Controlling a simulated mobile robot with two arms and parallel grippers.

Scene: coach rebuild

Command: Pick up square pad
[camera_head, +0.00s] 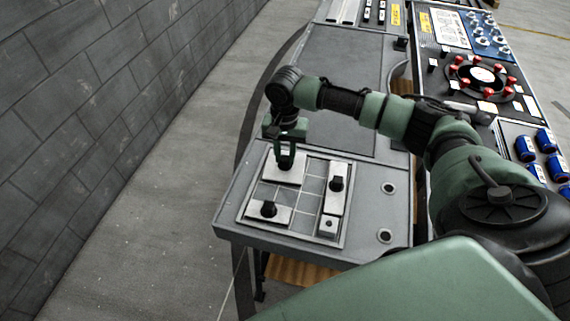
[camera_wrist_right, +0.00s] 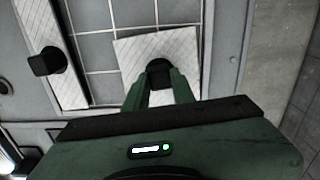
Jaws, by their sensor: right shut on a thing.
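The square pad (camera_head: 283,174) is a light, pale plate with a dark knob, at the upper left of the gridded tray (camera_head: 343,237) on the grey table. It also shows in the right wrist view (camera_wrist_right: 133,53), turned slightly against the grid lines. My right gripper (camera_head: 285,160) points down over the pad, its green fingers shut on the dark knob; the fingertips show in the right wrist view (camera_wrist_right: 160,84). Whether the pad touches the tray floor I cannot tell. My left gripper is not in view.
A tall pale pad (camera_head: 333,200) with a dark knob lies at the tray's right, a small pale block (camera_head: 328,226) below it. A wide pad (camera_head: 267,214) with a knob lies at the lower left. A panel with red knobs (camera_head: 482,76) and blue cans (camera_head: 525,148) stand at right.

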